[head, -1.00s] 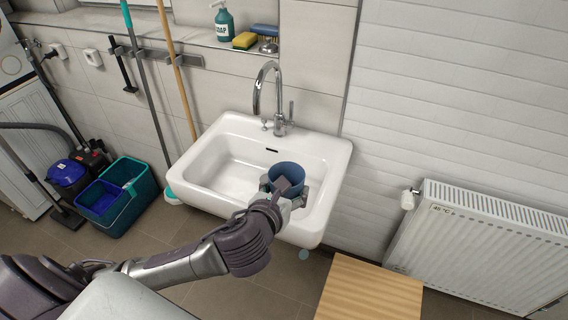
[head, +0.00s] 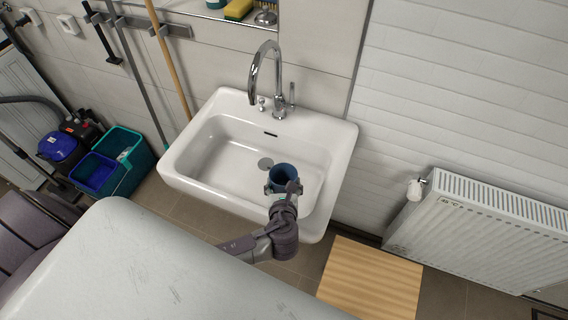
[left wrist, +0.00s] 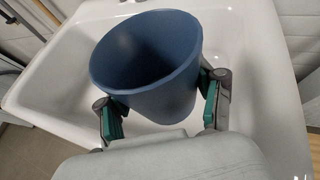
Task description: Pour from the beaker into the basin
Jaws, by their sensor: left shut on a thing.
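The blue beaker (head: 284,178) is over the right front part of the white basin (head: 216,152) in the head view. My left gripper (head: 282,189) is shut on the beaker from its near side. In the left wrist view the beaker (left wrist: 148,66) sits between the two green-padded fingers of the gripper (left wrist: 165,100), its mouth open and tilted a little. The white basin (left wrist: 72,60) lies below and around it. I see the beaker's inner wall, but cannot tell what it holds. My right gripper is not in view.
A chrome faucet (head: 270,75) stands at the basin's back edge. A wooden top (head: 370,280) is at the front right, a white radiator (head: 490,230) farther right. Teal and blue buckets (head: 112,165) stand on the floor at left, near long handles along the wall.

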